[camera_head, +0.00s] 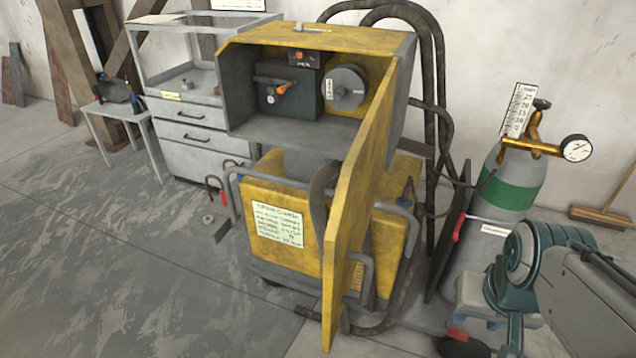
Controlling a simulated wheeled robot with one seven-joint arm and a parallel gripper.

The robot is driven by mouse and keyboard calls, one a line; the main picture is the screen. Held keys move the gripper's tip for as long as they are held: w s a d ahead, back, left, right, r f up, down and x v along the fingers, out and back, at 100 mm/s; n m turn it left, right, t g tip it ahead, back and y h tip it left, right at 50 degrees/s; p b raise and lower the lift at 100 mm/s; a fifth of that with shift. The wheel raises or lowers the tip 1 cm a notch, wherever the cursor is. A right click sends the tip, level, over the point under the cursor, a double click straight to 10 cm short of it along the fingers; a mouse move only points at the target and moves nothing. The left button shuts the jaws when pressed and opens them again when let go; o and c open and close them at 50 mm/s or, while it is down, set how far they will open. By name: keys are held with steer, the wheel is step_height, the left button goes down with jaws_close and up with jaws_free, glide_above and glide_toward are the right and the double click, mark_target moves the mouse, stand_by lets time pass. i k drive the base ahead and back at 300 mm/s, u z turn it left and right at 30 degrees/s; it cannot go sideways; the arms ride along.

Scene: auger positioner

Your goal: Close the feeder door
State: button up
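The feeder is a yellow and grey box (318,36) on top of a yellow wheeled machine. Its front is open, and a grey drive unit (287,94) and a round grey spool (345,88) show inside. The feeder door (362,185) is a tall yellow panel. It stands wide open at the right side of the box and juts towards me. A dark grey curved handle (319,200) is on the door's left face. My arm is at the lower right, apart from the door. I cannot make out my gripper's fingers in the picture.
A gas cylinder (505,185) with a gauge (576,148) stands right of the machine, near my arm. Dark hoses (437,60) loop behind the feeder. A grey drawer cabinet (190,135) and small table (125,106) stand at the left. The floor at the front left is clear.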

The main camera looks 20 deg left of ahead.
mark_target(360, 173)
steer(key=u, duration=0.8)
